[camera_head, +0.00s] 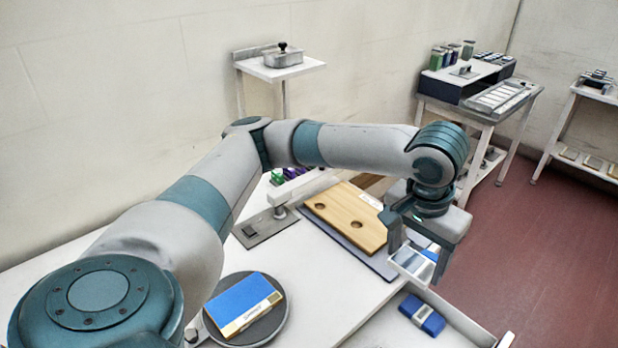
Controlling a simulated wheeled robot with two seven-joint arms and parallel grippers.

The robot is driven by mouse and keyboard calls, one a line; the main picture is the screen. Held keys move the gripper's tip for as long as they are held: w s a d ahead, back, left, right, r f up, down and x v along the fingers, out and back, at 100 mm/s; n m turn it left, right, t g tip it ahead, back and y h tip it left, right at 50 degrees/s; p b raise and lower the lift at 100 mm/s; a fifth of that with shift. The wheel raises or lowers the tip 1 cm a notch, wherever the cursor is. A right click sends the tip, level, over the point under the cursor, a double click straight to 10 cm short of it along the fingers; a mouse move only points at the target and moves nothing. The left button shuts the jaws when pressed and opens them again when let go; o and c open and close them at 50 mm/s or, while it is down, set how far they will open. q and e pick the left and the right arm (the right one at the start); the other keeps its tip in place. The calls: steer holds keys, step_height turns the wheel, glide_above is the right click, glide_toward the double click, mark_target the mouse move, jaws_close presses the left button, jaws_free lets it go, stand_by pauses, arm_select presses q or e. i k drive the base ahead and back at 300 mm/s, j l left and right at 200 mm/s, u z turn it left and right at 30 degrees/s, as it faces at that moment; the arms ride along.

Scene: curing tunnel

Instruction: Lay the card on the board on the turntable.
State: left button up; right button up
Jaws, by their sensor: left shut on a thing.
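The turntable (280,325) is a dark round disc at the lower middle of the head view. On it lies the board (243,299), with a blue top and a tan strip with small print along its front edge. My left gripper (424,268) is at the right of the table, well apart from the turntable. It is shut on a small flat pale piece with some blue, likely the card (409,262); the fingers hide part of it. My right gripper is not in view.
A wooden plate with holes (347,217) lies on a grey mat behind the turntable. A blue pack (422,314) lies in an open tray (465,322) below my left gripper. A small post on a metal base (265,229) stands behind the turntable. Side tables stand farther back.

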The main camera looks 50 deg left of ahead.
mark_target(243, 300)
steer(key=i+l, duration=0.1)
steer(key=l, duration=0.15)
steer(key=i+l, duration=0.1)
steer(key=l, duration=0.2)
steer(key=u, duration=1.8)
